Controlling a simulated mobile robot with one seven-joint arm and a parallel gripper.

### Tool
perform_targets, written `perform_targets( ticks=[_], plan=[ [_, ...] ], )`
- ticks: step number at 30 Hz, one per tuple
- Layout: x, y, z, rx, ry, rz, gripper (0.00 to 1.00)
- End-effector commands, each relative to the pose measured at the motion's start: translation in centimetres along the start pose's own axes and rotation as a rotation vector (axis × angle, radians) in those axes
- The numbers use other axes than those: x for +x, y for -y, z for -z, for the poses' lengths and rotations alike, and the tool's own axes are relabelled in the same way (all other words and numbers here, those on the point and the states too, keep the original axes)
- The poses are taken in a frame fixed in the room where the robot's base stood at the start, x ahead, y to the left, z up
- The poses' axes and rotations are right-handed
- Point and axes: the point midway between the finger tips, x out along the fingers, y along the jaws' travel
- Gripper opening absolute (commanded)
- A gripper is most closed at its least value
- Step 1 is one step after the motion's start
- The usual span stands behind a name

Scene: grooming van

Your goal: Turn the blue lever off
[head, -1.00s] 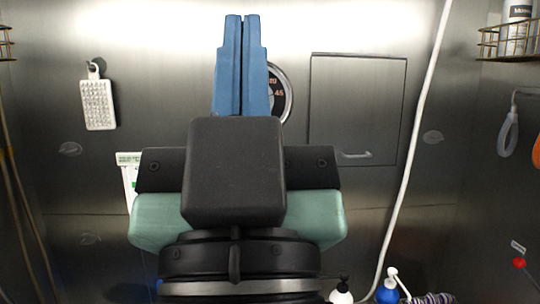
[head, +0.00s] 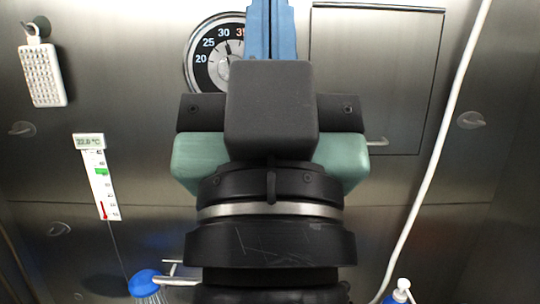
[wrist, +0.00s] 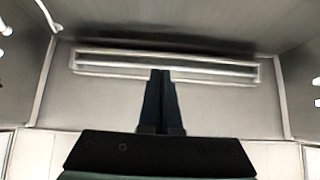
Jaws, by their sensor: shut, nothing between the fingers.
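I cannot make out a blue lever in either view. My gripper (head: 270,12) points up in the head view, its two blue fingers pressed together and empty, with the tips at the top edge. In the wrist view the fingers (wrist: 160,78) also show closed, dark against the grey panel and a long bright light strip (wrist: 165,65). A blue shower head (head: 145,283) with a metal bar beside it shows at the lower left of the head view. My arm and gripper body hide the middle of the wall.
A round dial (head: 212,55) is partly behind my fingers. A flat wall hatch (head: 378,75) is right of them. A white hose (head: 440,140) runs down the right. A pump bottle (head: 402,292) stands at lower right.

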Motion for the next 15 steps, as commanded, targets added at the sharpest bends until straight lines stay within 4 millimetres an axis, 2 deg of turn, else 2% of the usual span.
perform_targets(
  ticks=[2,5,6,9,10,12,15],
  plan=[
    [1.9,-0.2,-3.4,0.028,0.111,-0.005,0.0],
    [3.7,-0.6,-10.1,0.084,0.309,-0.021,0.0],
    [4.0,-0.8,-13.0,0.109,0.393,-0.032,0.0],
    [3.5,-1.0,-19.6,0.168,0.583,-0.057,0.0],
    [3.1,-1.1,-21.3,0.183,0.632,-0.065,0.0],
    [2.2,-1.1,-24.4,0.211,0.724,-0.081,0.0],
    [1.1,-1.2,-27.0,0.236,0.801,-0.097,0.0]
  ],
)
